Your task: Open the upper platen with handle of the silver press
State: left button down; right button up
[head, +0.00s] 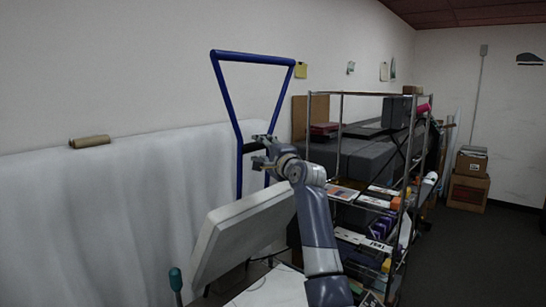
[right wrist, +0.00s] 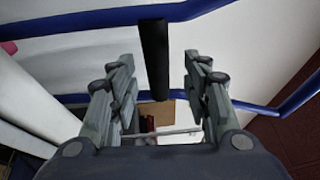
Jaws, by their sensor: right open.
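The silver press shows its upper platen (head: 240,235) as a thick pale slab, steeply tilted, at the lower middle of the head view. A blue tubular frame (head: 228,98) rises behind and above it. A short black handle grip (head: 252,147) sits between the frame's sides. My right gripper (head: 260,152) is open beside this grip, above the platen. In the right wrist view, the black grip (right wrist: 155,60) lies in line with the gap between the open fingers (right wrist: 159,75), and neither finger is closed on it. My left gripper is not in view.
A wire shelf rack (head: 400,180) with boxes and papers stands close to the right of my right arm. A white-draped surface (head: 80,210) runs along the wall at left, with a brown roll (head: 90,141) on it. A green-handled tool (head: 175,280) stands at lower left. Floor is clear at right.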

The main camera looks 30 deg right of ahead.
jog(key=s, duration=0.7)
jog(key=shift+a+f, duration=0.15)
jog(key=shift+a, duration=0.05)
dwell(0.4)
